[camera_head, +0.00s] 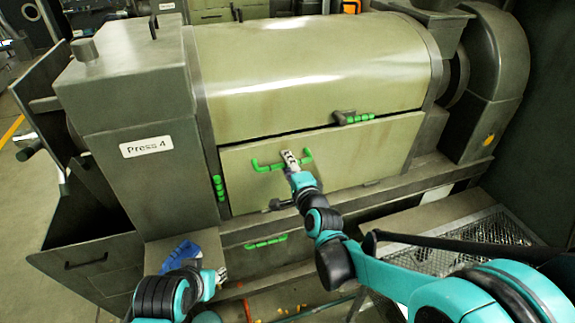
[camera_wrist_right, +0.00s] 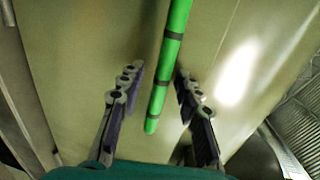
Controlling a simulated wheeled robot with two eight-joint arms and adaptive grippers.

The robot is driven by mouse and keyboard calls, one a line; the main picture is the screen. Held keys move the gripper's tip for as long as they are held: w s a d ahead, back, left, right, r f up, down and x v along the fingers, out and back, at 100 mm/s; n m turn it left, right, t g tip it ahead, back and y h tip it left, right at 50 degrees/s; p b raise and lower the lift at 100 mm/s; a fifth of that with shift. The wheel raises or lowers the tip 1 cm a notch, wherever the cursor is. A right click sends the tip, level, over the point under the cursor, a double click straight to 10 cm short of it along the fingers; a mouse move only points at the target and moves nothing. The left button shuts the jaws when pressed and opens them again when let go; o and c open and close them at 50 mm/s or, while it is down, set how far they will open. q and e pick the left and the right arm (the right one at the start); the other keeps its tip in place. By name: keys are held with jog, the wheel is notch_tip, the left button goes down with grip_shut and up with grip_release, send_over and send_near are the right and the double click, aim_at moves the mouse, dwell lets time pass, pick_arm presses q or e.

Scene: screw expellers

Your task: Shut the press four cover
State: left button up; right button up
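The press labelled Press 4 (camera_head: 146,146) fills the middle of the head view. Its cover (camera_head: 355,160) is a pale green front panel below a rounded hood. I cannot tell whether it sits fully flush. A bright green handle (camera_head: 268,166) is on the panel, and it also shows in the right wrist view (camera_wrist_right: 168,62). My right gripper (camera_head: 291,158) is at this handle. In the right wrist view its fingers (camera_wrist_right: 159,76) stand apart on both sides of the green bar, with gaps visible. My left gripper (camera_head: 222,275) is low at the left, its opening unclear.
Green grips show at the panel's left edge (camera_head: 218,188), above its top edge (camera_head: 360,118) and on the lower front (camera_head: 266,242). A dark open bin (camera_head: 95,255) stands at the left. A metal grating (camera_head: 480,235) lies at the right.

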grip_shut()
jog(key=shift+w+a+r, duration=0.15)
jog(key=shift+w, duration=0.35)
jog(key=shift+w+a+r, duration=0.1)
jog(key=shift+w+a, duration=0.05)
jog(key=shift+w, duration=0.35)
grip_release()
jog(key=shift+w, duration=0.1)
